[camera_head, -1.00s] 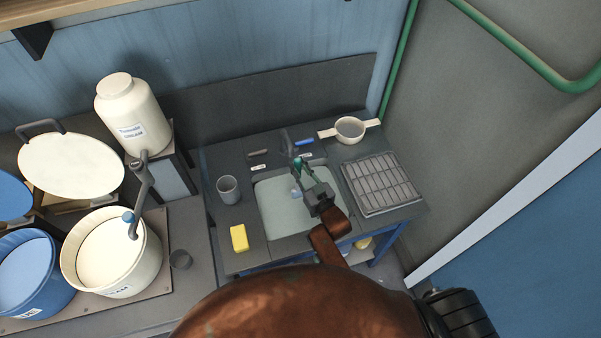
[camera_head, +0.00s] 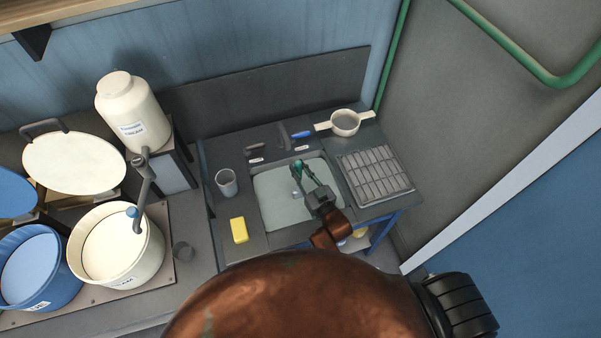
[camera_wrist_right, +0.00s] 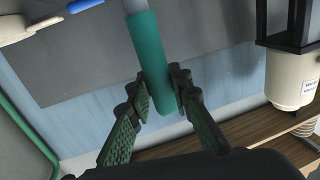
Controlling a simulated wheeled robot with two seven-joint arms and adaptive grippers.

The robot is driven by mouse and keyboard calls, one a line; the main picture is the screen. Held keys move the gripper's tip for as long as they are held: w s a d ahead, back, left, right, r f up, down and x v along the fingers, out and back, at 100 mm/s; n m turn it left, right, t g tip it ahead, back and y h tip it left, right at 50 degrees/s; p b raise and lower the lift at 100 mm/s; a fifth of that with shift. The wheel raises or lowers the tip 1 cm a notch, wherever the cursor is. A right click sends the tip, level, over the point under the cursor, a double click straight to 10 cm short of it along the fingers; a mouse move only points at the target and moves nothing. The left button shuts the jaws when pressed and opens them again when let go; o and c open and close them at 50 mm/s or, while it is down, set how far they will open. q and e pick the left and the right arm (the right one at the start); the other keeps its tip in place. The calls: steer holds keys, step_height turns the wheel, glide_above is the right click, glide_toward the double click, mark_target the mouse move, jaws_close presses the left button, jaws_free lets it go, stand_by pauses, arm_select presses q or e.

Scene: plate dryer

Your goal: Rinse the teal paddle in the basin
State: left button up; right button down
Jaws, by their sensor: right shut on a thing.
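My right gripper (camera_head: 305,176) reaches over the sink basin (camera_head: 265,208) and is shut on the teal paddle (camera_head: 298,167). In the right wrist view, the paddle's teal handle (camera_wrist_right: 150,60) sits between the fingers of my right gripper (camera_wrist_right: 158,88), with a grey shaft running out of the top of the picture. The paddle's far end is not clear in the head view. I cannot tell whether it touches the basin. The basin is pale and set into a dark counter. My left gripper is not in view.
A yellow sponge (camera_head: 239,230) and a grey cup (camera_head: 227,184) are left of the basin. A slatted rack (camera_head: 376,174) is at its right. A white two-handled strainer (camera_head: 345,123) and a blue-handled item (camera_head: 302,134) lie behind. Cream (camera_head: 152,250) and blue (camera_head: 60,290) tubs stand far left.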

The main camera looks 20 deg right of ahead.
steer(key=shift+w, duration=0.25)
steer(key=shift+r, duration=0.1)
step_height(320, 180, up, 15)
steer(key=p, duration=1.4)
